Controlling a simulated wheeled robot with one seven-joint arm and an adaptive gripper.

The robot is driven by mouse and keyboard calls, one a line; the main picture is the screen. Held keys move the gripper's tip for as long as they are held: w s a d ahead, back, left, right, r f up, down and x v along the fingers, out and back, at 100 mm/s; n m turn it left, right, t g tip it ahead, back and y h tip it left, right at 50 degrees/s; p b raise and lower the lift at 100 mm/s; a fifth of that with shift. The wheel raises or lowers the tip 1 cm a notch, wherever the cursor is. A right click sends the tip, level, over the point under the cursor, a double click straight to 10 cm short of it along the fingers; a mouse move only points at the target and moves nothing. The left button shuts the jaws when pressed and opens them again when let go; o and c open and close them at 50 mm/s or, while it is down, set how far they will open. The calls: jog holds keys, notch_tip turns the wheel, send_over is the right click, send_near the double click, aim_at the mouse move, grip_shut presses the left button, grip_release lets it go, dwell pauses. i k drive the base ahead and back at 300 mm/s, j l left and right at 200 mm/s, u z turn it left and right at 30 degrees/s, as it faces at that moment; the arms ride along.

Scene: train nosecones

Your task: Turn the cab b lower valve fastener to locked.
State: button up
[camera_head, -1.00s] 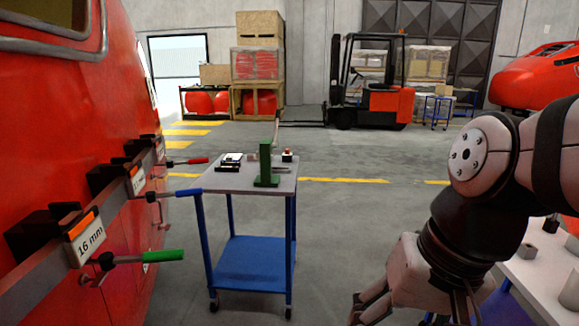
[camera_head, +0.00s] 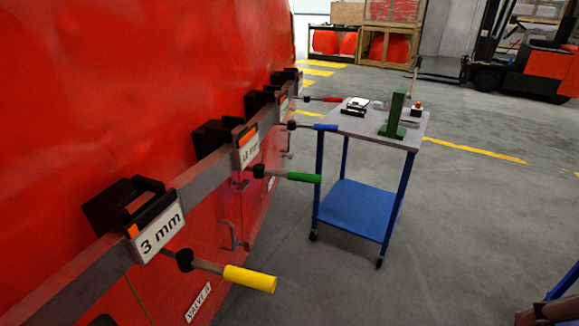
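The red train nosecone (camera_head: 130,75) fills the left side. A label (camera_head: 198,302) starting with "VALVE" is on its lower panel, its last letter hard to read. A bent metal handle (camera_head: 231,236) sits on the panel above and right of the label; I cannot tell whether it is the lower valve fastener or what state it has.
A rail (camera_head: 85,275) along the nosecone carries tools with yellow (camera_head: 250,278), green (camera_head: 304,177), blue (camera_head: 326,127) and red (camera_head: 333,99) handles jutting out. A blue cart (camera_head: 362,208) stands beyond. The floor (camera_head: 460,225) right of it is clear.

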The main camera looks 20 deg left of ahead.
aim_at(246, 244)
jog(key=u, duration=1.3)
